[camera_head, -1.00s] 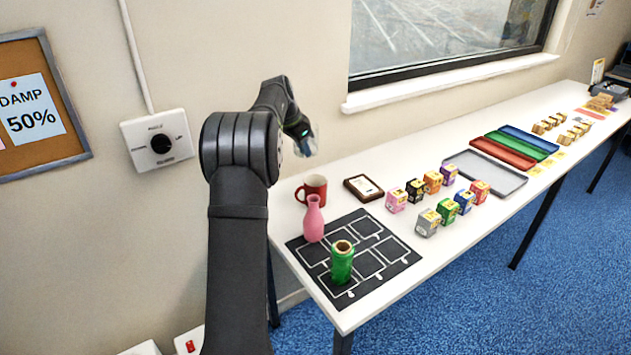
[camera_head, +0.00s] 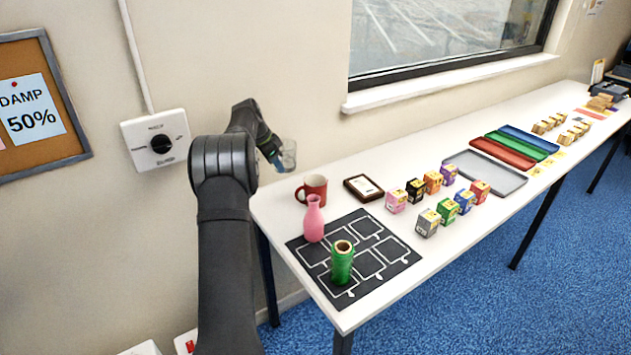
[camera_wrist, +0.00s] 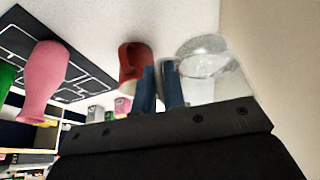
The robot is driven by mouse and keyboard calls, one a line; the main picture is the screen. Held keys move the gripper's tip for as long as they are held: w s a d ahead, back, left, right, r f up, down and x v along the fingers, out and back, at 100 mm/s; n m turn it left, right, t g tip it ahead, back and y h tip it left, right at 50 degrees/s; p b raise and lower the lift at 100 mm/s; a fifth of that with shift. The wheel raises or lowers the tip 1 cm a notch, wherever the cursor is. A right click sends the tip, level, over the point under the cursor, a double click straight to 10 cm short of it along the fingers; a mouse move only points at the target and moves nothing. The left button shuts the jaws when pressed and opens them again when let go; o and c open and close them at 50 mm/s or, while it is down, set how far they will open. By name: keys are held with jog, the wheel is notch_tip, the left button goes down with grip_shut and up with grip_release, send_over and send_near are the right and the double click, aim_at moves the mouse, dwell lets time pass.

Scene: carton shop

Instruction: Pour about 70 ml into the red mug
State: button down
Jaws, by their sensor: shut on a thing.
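The red mug (camera_head: 314,188) stands upright on the white table, behind the pink vase. It also shows in the wrist view (camera_wrist: 133,62), beyond my gripper's fingers. My gripper (camera_head: 273,158) is shut on a clear glass (camera_head: 288,155) and holds it in the air, above and to the left of the mug. In the wrist view the clear glass (camera_wrist: 205,72) is beside the blue fingers of my gripper (camera_wrist: 160,85). I cannot tell how much liquid is in the glass.
The pink vase (camera_head: 313,220) and green vessel (camera_head: 342,262) stand on a black outlined mat (camera_head: 372,284). A framed card (camera_head: 363,187) lies right of the mug. Several small coloured boxes (camera_head: 427,223) and trays (camera_head: 486,173) are farther right. A wall is behind.

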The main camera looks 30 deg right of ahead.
notch_tip(320, 180, down, 6)
jog(key=shift+f, duration=0.1)
jog(key=shift+s+d, duration=0.1)
jog(key=shift+s, duration=0.05)
jog(key=s+r+t+y, duration=0.1)
jog(key=t, duration=0.2)
jog(key=s+d+r+t+y, duration=0.1)
jog(key=s+t, duration=0.1)
jog(key=t, duration=0.2)
jog(key=s+r+t, duration=0.1)
jog(key=t, duration=0.3)
jog(key=shift+s+d+r+y+p, duration=0.15)
jog(key=shift+d+y+p, duration=0.15)
jog(key=shift+y+p, duration=0.1)
dwell(0.6)
jog(key=shift+m+t+p, duration=0.35)
jog(key=shift+m+t, duration=0.15)
jog(key=shift+t, duration=0.4)
jog(key=shift+w+r+p, duration=0.2)
jog(key=shift+p, duration=0.25)
